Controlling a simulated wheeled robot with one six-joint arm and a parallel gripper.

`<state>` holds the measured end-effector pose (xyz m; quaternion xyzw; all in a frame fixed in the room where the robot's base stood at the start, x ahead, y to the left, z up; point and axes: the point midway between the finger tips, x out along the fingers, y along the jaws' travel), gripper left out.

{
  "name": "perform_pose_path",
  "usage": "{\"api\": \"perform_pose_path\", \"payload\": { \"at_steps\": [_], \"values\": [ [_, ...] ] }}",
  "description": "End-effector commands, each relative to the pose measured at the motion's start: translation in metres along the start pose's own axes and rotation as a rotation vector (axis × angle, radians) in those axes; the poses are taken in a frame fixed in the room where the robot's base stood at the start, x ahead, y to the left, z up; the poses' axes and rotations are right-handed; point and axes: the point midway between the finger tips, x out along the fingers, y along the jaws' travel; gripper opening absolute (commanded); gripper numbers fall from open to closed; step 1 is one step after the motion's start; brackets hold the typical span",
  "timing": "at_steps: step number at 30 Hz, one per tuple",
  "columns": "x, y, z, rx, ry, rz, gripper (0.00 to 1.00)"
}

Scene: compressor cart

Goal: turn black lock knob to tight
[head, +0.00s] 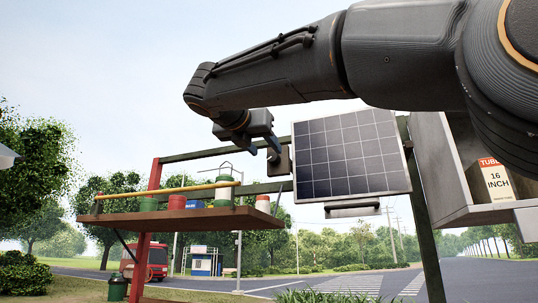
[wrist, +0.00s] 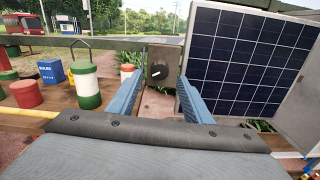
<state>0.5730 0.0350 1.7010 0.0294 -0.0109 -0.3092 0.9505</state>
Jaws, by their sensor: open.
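The black lock knob (wrist: 156,74) is a round dark dial with a short white mark, set on a dark box (wrist: 165,55) fixed to the rail. The mark slants slightly up to the right. My gripper (wrist: 159,80) is open, its two blue fingers standing left and right of the knob in the wrist view, with nothing seen between them but the knob behind. I cannot tell whether the tips touch it. In the head view my gripper (head: 272,146) is at the left side of the dark box (head: 279,162), and the knob is hidden there.
A solar panel (head: 350,155) stands close on the right of the box. On the left a wooden shelf (head: 190,220) carries several cans and a yellow bar (head: 165,189). A metal cabinet (head: 440,165) is at the right.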

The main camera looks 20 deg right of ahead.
Motion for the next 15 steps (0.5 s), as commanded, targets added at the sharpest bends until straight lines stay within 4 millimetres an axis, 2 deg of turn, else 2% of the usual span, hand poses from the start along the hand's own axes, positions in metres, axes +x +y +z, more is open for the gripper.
{"api": "perform_pose_path", "payload": {
  "at_steps": [3, 7, 15],
  "values": [
    [0.02, -0.001, 0.0, 0.0, 0.002, -0.004, 0.45],
    [0.037, -0.001, 0.001, 0.0, 0.001, -0.003, 0.45],
    [0.051, 0.0, -0.001, 0.002, 0.002, 0.001, 0.45]
  ]
}}
